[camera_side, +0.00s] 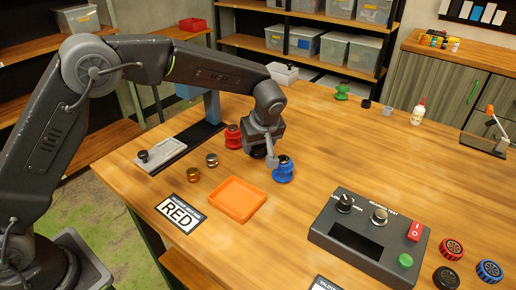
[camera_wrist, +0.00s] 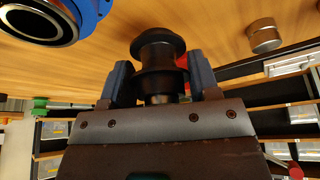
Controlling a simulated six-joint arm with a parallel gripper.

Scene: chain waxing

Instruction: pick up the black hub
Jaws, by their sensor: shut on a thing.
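The black hub (camera_wrist: 158,48) is a dark spool shape with wide flanges. In the wrist view it sits between the two blue-grey fingers of my gripper (camera_wrist: 160,80), which are closed on its sides. In the side view my gripper (camera_side: 267,158) points down at the table between the red hub (camera_side: 233,137) and the blue hub (camera_side: 283,171). The black hub (camera_side: 257,152) is mostly hidden there behind the gripper. I cannot tell whether it touches the table. The blue hub also shows large at the upper left of the wrist view (camera_wrist: 88,12).
An empty orange tray (camera_side: 237,200) lies in front, beside a RED card (camera_side: 180,213). A gold cylinder (camera_side: 193,174) and a silver cylinder (camera_side: 211,160) stand left. A grey test box (camera_side: 368,238) and several wheels (camera_side: 452,249) are at right.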

